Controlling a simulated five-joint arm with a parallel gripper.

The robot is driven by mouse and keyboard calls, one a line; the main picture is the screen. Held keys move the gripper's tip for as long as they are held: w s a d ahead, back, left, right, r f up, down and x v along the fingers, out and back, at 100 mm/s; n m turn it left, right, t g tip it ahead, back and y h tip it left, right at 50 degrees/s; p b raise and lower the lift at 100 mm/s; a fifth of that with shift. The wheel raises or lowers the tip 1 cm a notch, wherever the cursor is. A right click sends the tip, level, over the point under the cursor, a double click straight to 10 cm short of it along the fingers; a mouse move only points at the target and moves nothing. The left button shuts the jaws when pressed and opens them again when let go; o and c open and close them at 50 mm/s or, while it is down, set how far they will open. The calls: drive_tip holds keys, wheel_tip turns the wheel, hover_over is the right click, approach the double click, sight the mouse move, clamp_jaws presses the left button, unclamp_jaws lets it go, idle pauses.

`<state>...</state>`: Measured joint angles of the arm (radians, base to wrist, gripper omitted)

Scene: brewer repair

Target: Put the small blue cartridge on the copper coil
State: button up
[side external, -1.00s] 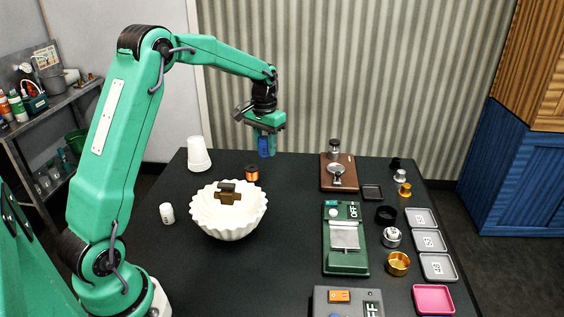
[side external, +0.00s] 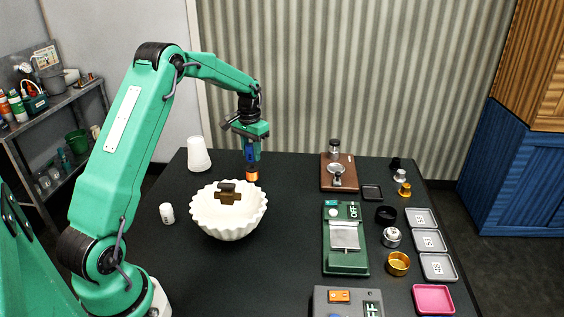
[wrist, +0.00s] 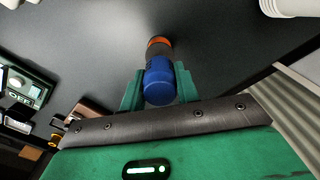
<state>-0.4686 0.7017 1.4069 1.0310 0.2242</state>
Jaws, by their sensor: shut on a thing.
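My gripper (side external: 252,158) is shut on the small blue cartridge (side external: 250,154) and holds it upright over the copper coil (side external: 252,175). In the wrist view the blue cartridge (wrist: 159,82) sits between my two green fingers, and the orange rim of the coil (wrist: 159,42) shows just beyond its dark lower part. In the side view the cartridge's lower end is right above or touching the coil's top; I cannot tell which.
A white fluted bowl (side external: 229,222) with a brown block in it stands in front of the coil. A white cup (side external: 198,155) stands behind left and a small white bottle (side external: 167,213) at the left. A green scale (side external: 345,245) and a brown board (side external: 338,180) are to the right.

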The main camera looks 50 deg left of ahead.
sight(252, 158)
drive_tip(key=shift+f, duration=1.45)
drive_tip(key=shift+f, duration=0.1)
drive_tip(key=o, duration=1)
drive_tip(key=shift+c, duration=0.2)
wheel_tip(252, 158, up, 12)
drive_tip(key=shift+r, duration=0.1)
drive_tip(key=shift+d, duration=0.1)
